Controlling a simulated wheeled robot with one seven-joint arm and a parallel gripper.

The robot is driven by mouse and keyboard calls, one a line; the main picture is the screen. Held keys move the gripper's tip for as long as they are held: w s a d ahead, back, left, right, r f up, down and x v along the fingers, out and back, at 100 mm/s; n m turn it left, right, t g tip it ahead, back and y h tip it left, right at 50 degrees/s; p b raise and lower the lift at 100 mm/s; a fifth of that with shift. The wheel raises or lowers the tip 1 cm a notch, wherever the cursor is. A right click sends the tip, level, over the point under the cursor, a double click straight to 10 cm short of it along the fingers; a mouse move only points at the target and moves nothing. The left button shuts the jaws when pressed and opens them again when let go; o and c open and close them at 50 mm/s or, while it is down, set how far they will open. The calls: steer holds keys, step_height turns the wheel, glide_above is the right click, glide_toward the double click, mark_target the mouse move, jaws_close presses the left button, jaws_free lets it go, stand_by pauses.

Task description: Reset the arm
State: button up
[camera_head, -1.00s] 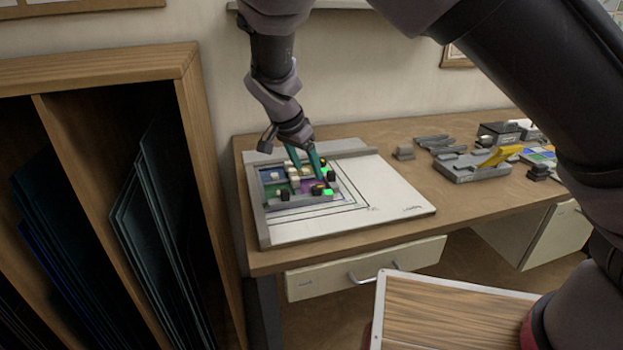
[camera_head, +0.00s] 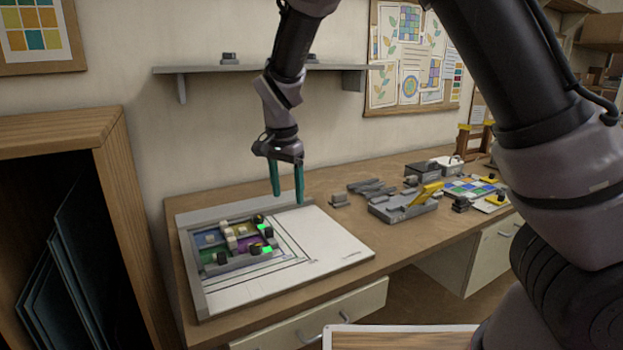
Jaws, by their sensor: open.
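My gripper (camera_head: 287,197) hangs from the arm with its two teal fingers pointing down. The fingers are apart with nothing between them. They show in front of the back edge of the white board (camera_head: 335,243), to the right of the coloured glass panel (camera_head: 214,238). The panel lies on the board within grey strips, with several small light and dark blocks and bright green pieces on it. The fingertips look clear of the panel; their exact height above the board is hard to tell.
A wooden rack (camera_head: 118,165) with dark glass sheets stands at the left. A grey wall shelf (camera_head: 330,68) is behind the arm. Grey tools, a yellow-handled tool (camera_head: 425,193) and a colour sample sheet (camera_head: 472,188) lie on the wooden desk (camera_head: 325,183) to the right.

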steer(key=s+d+r+y, duration=0.1)
steer(key=d+r+y, duration=0.1)
steer(key=d+r, duration=0.7)
steer(key=d+r+y, duration=0.2)
steer(key=d+r, duration=0.3)
steer(key=d, duration=0.7)
steer(key=s+d+r+n+t+h, duration=0.1)
steer(key=s+d+r+t, duration=0.4)
steer(key=s+d, duration=0.7)
steer(key=shift+d+r+n+t+h, duration=0.15)
steer(key=shift+r+n+t+h, duration=0.2)
steer(key=shift+r, duration=0.45)
